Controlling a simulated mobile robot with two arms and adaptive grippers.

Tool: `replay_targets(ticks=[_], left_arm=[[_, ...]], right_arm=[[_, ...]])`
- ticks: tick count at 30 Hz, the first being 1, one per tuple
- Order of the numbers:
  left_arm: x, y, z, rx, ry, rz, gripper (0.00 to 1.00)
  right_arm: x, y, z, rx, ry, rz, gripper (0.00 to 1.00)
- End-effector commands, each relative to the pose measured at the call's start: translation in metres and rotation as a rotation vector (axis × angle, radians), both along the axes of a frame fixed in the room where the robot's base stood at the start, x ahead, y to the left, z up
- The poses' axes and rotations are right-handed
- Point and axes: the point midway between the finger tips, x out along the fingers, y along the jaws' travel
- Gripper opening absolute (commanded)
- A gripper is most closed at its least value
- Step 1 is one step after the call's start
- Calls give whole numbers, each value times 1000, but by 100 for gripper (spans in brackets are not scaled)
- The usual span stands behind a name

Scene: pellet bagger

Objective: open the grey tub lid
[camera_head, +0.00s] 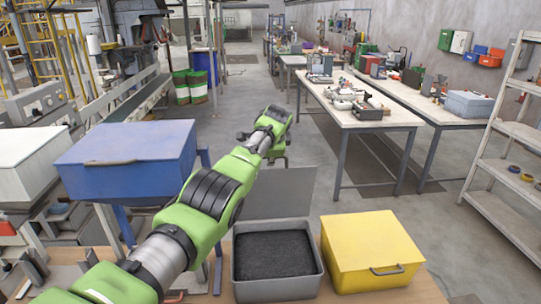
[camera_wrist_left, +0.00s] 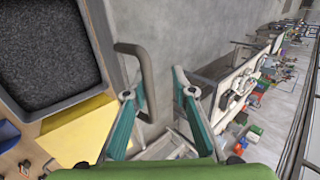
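The grey tub (camera_head: 235,270) stands open on the bench and holds black pellets (camera_head: 272,254). Its grey lid (camera_head: 282,190) appears swung up behind it, partly covered by my arm. In the left wrist view the pellets (camera_wrist_left: 45,45) are at the upper left, and a grey bar handle (camera_wrist_left: 143,70) stands out beside a grey edge. My left gripper (camera_head: 268,125) is stretched out beyond the tub. In the wrist view its teal fingers (camera_wrist_left: 159,93) are apart; the handle is close to the left finger, and I cannot tell whether they touch. My right gripper is not in view.
A closed yellow tub (camera_head: 370,248) stands right of the grey one. A closed blue tub (camera_head: 130,160) and a white tub (camera_head: 25,160) are on the left. Worktables (camera_head: 360,118) and a shelf rack (camera_head: 500,150) stand farther right. The aisle floor ahead is clear.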

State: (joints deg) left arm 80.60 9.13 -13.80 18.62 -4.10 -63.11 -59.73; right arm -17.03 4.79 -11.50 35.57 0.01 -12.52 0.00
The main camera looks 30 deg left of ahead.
Motion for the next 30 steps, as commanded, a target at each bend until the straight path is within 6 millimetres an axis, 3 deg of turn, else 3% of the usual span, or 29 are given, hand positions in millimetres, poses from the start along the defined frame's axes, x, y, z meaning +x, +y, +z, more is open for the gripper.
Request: replay_targets(ticks=[15, 30], left_arm=[[-16, -10, 25, 1, -5, -1, 24], [-57, -35, 81, -1, -2, 0, 24]], right_arm=[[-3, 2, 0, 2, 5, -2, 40], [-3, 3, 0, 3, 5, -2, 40]])
